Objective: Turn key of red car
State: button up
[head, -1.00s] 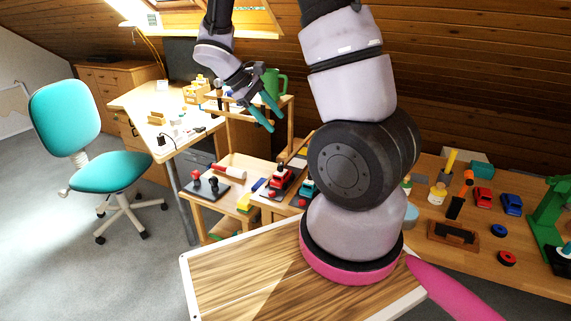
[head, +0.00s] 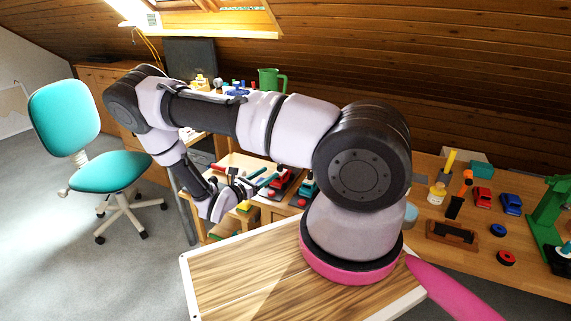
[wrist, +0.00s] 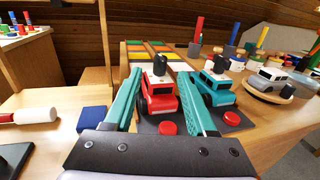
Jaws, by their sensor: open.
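The red car (wrist: 159,92) stands on a dark base in the wrist view, with a white top and a black upright knob (wrist: 159,65) on it, which may be the key. My gripper (wrist: 160,78) is open, its two teal fingers on either side of the red car in the picture. No contact with the car is visible. In the head view my gripper (head: 265,176) is low over the small table, beside the red car (head: 282,183), which my fingers partly hide. A red round button (wrist: 167,128) sits in front of the car.
A teal car (wrist: 213,86) with a similar black knob stands close to the right of the red car. A blue block (wrist: 91,119) and a red-and-white cylinder (wrist: 30,116) lie to the left.

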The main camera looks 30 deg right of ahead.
aim_at(280, 167)
jog(key=x, duration=1)
jog(key=shift+w+d, duration=0.1)
jog(key=shift+d, duration=0.15)
grip_shut()
